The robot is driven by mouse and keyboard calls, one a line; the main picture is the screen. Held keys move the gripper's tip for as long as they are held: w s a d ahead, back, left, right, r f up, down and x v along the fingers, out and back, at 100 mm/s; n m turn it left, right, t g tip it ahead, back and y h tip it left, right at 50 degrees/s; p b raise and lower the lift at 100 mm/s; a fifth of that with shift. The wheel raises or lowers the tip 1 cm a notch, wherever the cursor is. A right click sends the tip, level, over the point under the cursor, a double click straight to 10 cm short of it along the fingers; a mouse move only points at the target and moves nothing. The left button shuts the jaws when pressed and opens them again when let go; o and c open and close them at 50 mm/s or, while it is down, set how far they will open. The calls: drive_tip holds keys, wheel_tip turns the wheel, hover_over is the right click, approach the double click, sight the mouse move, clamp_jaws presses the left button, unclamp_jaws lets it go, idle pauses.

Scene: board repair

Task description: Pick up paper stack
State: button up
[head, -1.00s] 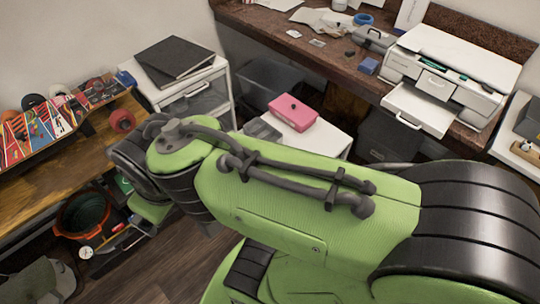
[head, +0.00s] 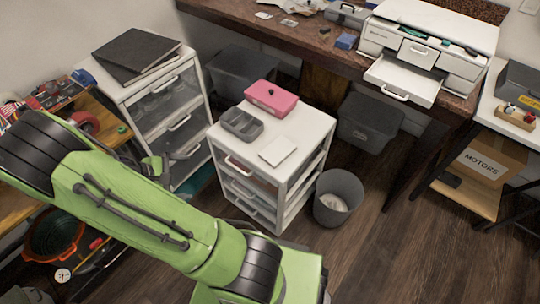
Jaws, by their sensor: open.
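The paper stack (head: 277,150), a small flat white square, lies on top of the white drawer cart (head: 313,122), near its front right edge. My gripper (head: 184,153) shows small and dark grey in front of the left drawer unit, partly hidden behind my green arm. It is to the left of the cart, apart from the paper stack. It is open, with nothing visible in it.
A grey divided tray (head: 242,124) and a pink box (head: 271,98) sit beside the paper on the cart. Black folders (head: 135,52) lie on the left drawer unit (head: 190,92). A grey bin (head: 338,197) stands at the cart's right. Floor at right is clear.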

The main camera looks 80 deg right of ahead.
drive_tip(key=s+d+f+n+g+h+b, duration=0.4)
drive_tip(key=d+f, duration=0.3)
drive_tip(key=f, duration=0.5)
drive_tip(key=n+h, duration=0.5)
drive_tip(key=n, duration=0.1)
approach(268, 158)
drive_tip(key=b+x, duration=0.2)
drive_tip(key=x, duration=0.2)
drive_tip(key=shift+s+d, duration=0.2)
drive_tip(key=shift+d, duration=0.05)
drive_tip(key=b+x, duration=0.1)
drive_tip(key=x, duration=0.4)
drive_tip(key=shift+s+d+f+b, duration=0.1)
drive_tip(key=shift+d+f+b, duration=0.05)
drive_tip(key=shift+d+b, duration=0.25)
drive_tip(key=shift+a, duration=0.1)
drive_tip(key=c, duration=0.8)
drive_tip(key=shift+r, duration=0.2)
